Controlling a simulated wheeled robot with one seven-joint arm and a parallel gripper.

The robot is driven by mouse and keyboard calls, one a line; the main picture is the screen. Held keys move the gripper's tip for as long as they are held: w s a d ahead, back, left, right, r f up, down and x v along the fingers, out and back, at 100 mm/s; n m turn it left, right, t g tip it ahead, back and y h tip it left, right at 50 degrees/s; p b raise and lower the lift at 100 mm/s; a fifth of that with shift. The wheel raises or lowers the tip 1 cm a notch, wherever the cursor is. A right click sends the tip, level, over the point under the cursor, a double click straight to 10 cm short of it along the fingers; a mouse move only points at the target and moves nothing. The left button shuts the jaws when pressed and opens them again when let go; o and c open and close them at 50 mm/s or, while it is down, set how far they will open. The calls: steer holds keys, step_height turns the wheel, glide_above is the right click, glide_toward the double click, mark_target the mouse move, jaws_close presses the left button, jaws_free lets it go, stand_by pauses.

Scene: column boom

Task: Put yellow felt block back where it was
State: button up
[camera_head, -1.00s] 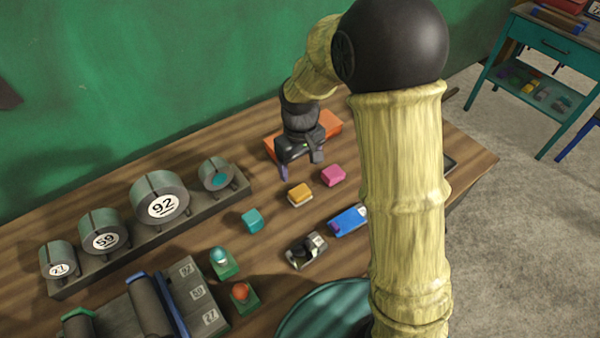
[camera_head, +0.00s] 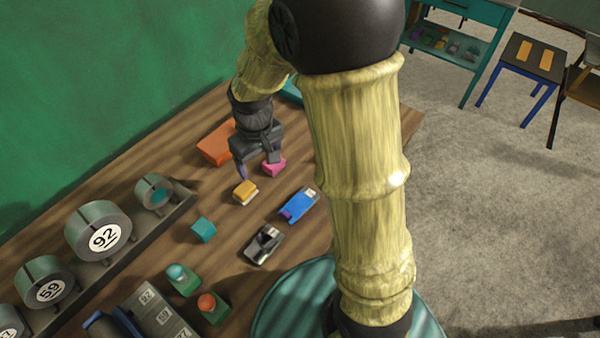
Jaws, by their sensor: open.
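The yellow felt block (camera_head: 246,191) sits on the wooden table, with a pale lower layer showing at its side. My gripper (camera_head: 258,172) is open and empty, above the table just behind the yellow block, its fingers pointing down. A pink block (camera_head: 274,168) lies right beside the right finger and is partly hidden by it; I cannot tell whether they touch. A teal block (camera_head: 203,229) lies to the front left of the yellow one.
An orange flat block (camera_head: 216,143) lies behind my gripper. A blue device (camera_head: 299,204) and a black device (camera_head: 264,244) lie in front. A rack with numbered rolls (camera_head: 98,232) and two buttons, green (camera_head: 182,279) and red (camera_head: 213,307), stand at left. My arm hides the table's right part.

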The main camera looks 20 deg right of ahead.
steer(key=s+d+r+m+t, duration=0.1)
steer(key=s+d+m, duration=0.3)
steer(key=s+d, duration=0.4)
steer(key=shift+s+d+r+m+t, duration=0.3)
steer(key=shift+s+r+m+t, duration=0.1)
steer(key=shift+s, duration=0.4)
